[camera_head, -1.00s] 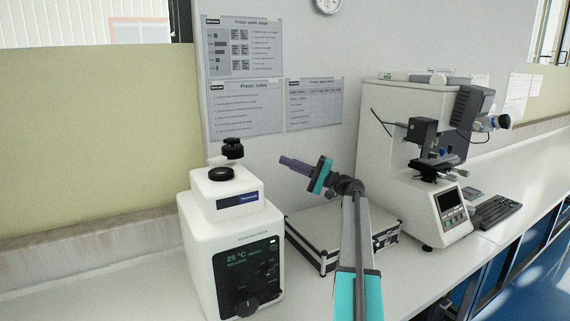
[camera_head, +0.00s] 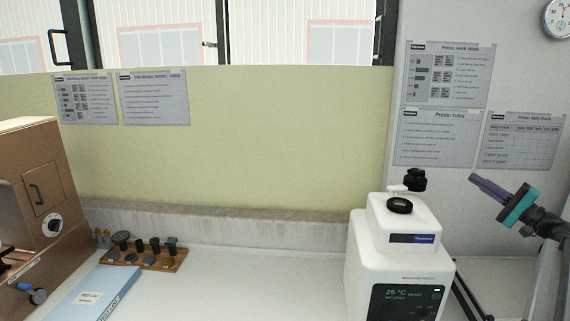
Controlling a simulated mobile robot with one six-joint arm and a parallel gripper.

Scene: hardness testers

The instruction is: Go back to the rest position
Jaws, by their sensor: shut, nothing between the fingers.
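My gripper (camera_head: 491,188) is at the right side of the head view, with its purple fingers pointing up and left. The fingers are shut together with nothing between them. It is raised in front of the grey wall panel, to the right of the white press (camera_head: 402,250) and apart from it. Part of my arm runs off the right edge of the picture.
A wooden rack (camera_head: 146,258) with dark-topped pieces stands on the white bench (camera_head: 250,285). A blue binder (camera_head: 92,292) and a brown machine (camera_head: 35,200) are at the left. The bench between rack and press is clear.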

